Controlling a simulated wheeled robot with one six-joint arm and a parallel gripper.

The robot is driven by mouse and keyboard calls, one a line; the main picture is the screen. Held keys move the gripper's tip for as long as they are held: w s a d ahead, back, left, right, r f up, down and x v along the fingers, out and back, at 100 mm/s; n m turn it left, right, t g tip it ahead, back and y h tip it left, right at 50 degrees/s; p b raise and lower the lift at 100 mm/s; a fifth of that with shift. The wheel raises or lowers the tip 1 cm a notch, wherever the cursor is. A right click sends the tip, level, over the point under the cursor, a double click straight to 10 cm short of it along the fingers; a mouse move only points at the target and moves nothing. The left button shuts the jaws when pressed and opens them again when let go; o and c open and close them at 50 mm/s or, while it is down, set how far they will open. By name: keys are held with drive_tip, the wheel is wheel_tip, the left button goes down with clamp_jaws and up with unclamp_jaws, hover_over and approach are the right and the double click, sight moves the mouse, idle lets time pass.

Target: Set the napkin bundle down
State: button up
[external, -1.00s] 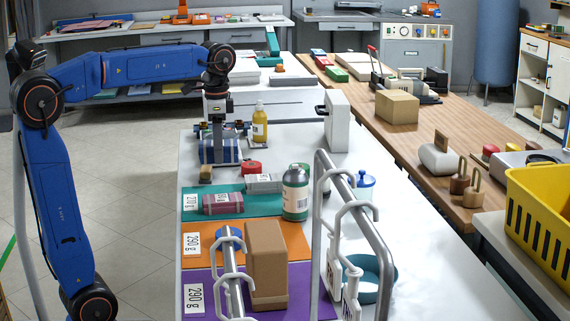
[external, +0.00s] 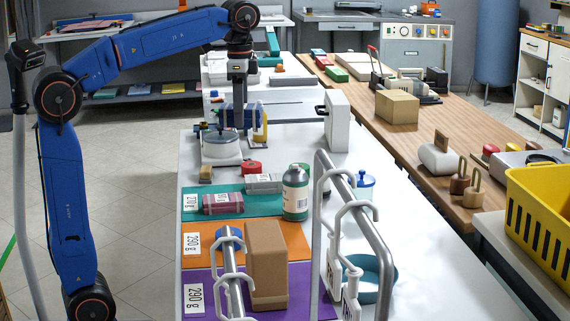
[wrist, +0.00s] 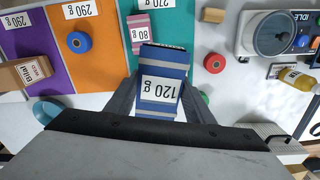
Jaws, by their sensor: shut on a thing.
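The napkin bundle (wrist: 176,57) is blue with pale stripes and bears a "120 g" label in the wrist view. My gripper (wrist: 163,88) is shut on it, one finger along each side. In the external view my gripper (external: 240,110) holds the bundle (external: 229,117) in the air, behind and slightly right of the scale (external: 221,158). The scale's round pan is empty. It also shows at the upper right of the wrist view (wrist: 286,35), with an "IDLE" display.
Teal (external: 262,205), orange (external: 203,229) and purple (external: 230,294) mats carry weight cards. A brown bag (external: 267,262), red tape roll (external: 251,168) and yellow bottle (external: 260,130) stand nearby.

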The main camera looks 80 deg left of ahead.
drive_tip(key=w+d+m, duration=0.4)
drive_tip(key=w+d, duration=0.5)
drive_tip(key=d, duration=0.4)
drive_tip(key=m, duration=0.2)
hover_over(306, 245)
wheel_tip(306, 245, down, 21)
drive_tip(key=shift+a+f, duration=0.1)
drive_tip(key=shift+f, duration=0.05)
drive_tip(key=shift+f, duration=0.15)
drive_tip(key=o, duration=1)
drive_tip(key=shift+o, duration=0.5)
wheel_tip(306, 245, up, 12)
